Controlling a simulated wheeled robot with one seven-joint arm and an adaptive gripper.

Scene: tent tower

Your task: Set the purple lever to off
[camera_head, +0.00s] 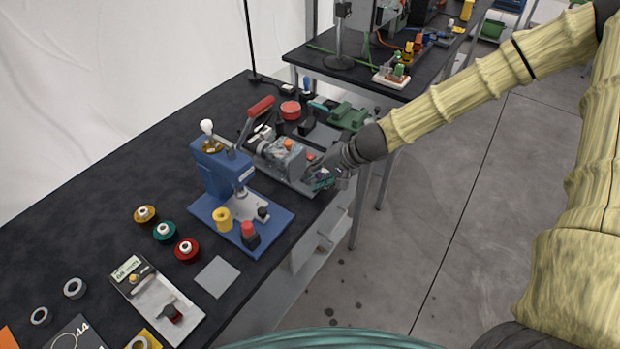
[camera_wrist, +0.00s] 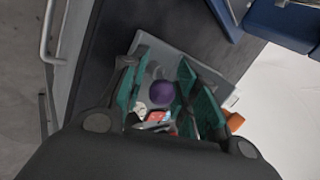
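The purple lever shows in the wrist view as a round purple knob (camera_wrist: 160,91) on a grey base plate (camera_wrist: 168,60). My gripper (camera_wrist: 165,88) has teal finger pads spread on both sides of the knob, with gaps beside it, so it looks open. Whether the knob lies at fingertip depth I cannot tell. In the head view my gripper (camera_head: 324,178) is at the near right end of a grey machine (camera_head: 290,158) on the dark bench. The purple knob is hidden there behind the gripper. The lever's stem and its setting are not visible.
A blue press (camera_head: 215,170) stands left of the machine. Green blocks (camera_head: 347,116) lie behind my gripper. The bench edge is close, with open floor (camera_head: 430,220) to the right.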

